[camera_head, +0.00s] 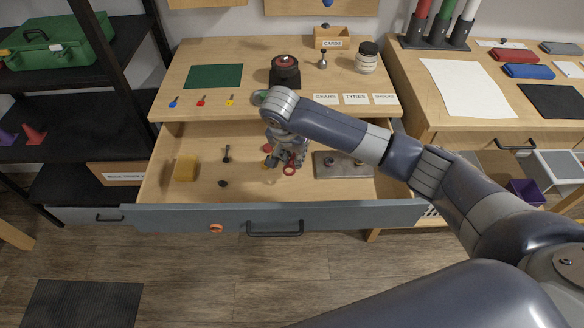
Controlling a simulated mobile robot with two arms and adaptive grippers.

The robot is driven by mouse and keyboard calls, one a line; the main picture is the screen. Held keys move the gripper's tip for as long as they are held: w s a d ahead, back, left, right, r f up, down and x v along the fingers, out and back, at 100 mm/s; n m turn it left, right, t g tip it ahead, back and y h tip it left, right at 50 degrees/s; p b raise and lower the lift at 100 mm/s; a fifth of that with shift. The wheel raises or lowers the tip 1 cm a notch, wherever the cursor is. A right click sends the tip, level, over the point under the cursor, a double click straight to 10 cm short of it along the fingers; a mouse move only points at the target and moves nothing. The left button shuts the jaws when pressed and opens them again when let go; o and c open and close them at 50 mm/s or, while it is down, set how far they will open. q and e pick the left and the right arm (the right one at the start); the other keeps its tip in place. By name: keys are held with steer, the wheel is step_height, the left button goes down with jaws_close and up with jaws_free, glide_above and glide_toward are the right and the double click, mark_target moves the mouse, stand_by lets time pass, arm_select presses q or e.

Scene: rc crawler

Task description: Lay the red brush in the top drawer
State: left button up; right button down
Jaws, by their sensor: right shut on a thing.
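The top drawer (185,215) is pulled out under the workbench, with a blue-grey front and a dark handle. My right gripper (284,163) reaches down into it near the middle, seen from above. It is shut on a red thing (291,166), which I take to be the red brush. The wrist and fingers hide most of it, so I cannot tell its full shape or whether it touches the drawer floor. My left gripper is not in view.
In the drawer lie a yellow block (186,167) at left, small dark tools (227,153), and a grey metal tray (342,165) at right. The bench top (235,56) above holds a green mat (214,76), a dark round part (285,75) and a jar (366,58).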

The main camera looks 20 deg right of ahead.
mark_target(294, 176)
steer(key=shift+f, duration=0.75)
step_height(294, 176, down, 4)
steer(key=shift+r, duration=0.2)
steer(key=shift+f, duration=0.35)
steer(key=shift+s+f, duration=0.35)
steer(key=shift+f, duration=0.2)
steer(key=c, duration=1.5)
jaws_free()
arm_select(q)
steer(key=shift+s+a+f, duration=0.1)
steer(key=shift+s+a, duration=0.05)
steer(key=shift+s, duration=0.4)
arm_select(e)
steer(key=shift+o, duration=0.3)
steer(key=shift+f, duration=0.15)
